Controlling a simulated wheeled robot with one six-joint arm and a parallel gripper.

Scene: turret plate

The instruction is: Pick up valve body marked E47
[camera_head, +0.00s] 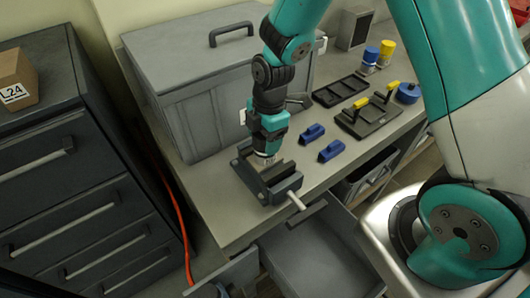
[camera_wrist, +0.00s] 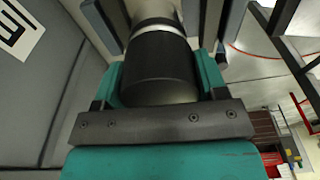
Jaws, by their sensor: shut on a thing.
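My gripper (camera_head: 267,146) points down just above the dark vise (camera_head: 285,188) near the front left of the bench. In the wrist view my gripper (camera_wrist: 160,80) is shut on a dark cylinder with a pale metal band, which I take to be the valve body (camera_wrist: 158,55). In the head view only a small pale bit of it shows below the jaws, at the vise. I cannot tell whether it touches the vise jaws. No E47 mark is readable on it.
A large grey chest (camera_head: 205,85) stands close behind and left of my gripper. Blue blocks (camera_head: 331,151), a black tray (camera_head: 340,90) and a black fixture with yellow handles (camera_head: 368,118) lie to the right. An open drawer (camera_head: 315,250) juts out below the bench.

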